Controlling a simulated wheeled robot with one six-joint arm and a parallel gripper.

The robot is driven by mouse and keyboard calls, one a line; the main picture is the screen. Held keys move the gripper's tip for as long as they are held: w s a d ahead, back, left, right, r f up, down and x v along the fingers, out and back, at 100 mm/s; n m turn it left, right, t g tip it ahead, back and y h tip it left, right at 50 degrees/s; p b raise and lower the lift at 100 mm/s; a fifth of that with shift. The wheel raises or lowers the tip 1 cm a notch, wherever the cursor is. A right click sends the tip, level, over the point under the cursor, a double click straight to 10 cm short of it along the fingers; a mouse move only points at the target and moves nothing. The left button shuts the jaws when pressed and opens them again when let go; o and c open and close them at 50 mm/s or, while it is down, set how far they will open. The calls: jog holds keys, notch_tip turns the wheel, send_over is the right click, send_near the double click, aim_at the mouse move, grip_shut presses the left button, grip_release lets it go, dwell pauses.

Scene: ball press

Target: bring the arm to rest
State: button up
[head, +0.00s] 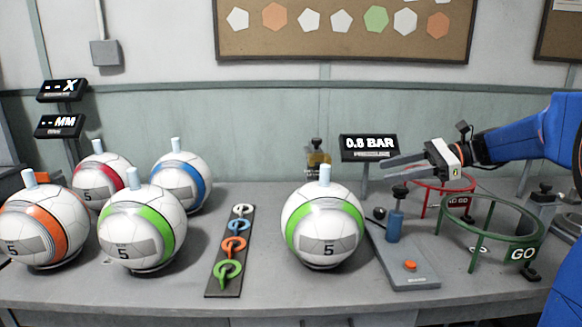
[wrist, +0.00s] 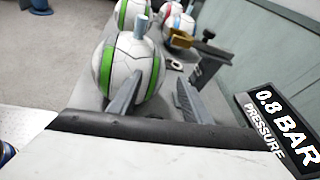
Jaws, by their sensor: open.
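My gripper (head: 384,167) reaches in from the right in the head view, with its fingers pointing left above the back right of the table. In the wrist view its two fingers (wrist: 152,100) stand apart with nothing between them that they touch. A white ball with a green band (head: 325,226) stands alone in the middle of the table, left of and below the gripper. In the wrist view this ball (wrist: 130,70) shows beyond the fingers. My blue arm (head: 530,132) extends from the right edge.
A pressure display (head: 369,148) reading 0.8 BAR stands just behind the gripper. Red (head: 443,185) and green (head: 478,234) ring stands and a pump plate (head: 408,265) lie below the arm. Several balls (head: 138,232) stand at left, beside a tag strip (head: 232,250).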

jog(key=s+a+f+n+h, duration=0.2)
jog(key=s+f, duration=0.1)
jog(key=s, duration=0.3)
jog(key=s+a+f+n+g+h, duration=0.1)
jog(key=s+a+f+n+h, duration=0.1)
jog(key=s+f+n+h, duration=0.3)
jog(key=s+a+f, duration=0.2)
jog(key=s, duration=0.5)
jog(key=s+d+f+n+t+h, duration=0.1)
jog(key=s+d+f+n+h, duration=0.2)
jog(key=s, duration=0.4)
jog(key=s+d+f+n+t+h, duration=0.2)
jog(key=s+d+f+n+h, duration=0.2)
jog(key=s+f+n, duration=0.3)
jog(key=shift+s+d+f+n, duration=0.3)
jog(key=shift+d+f, duration=0.1)
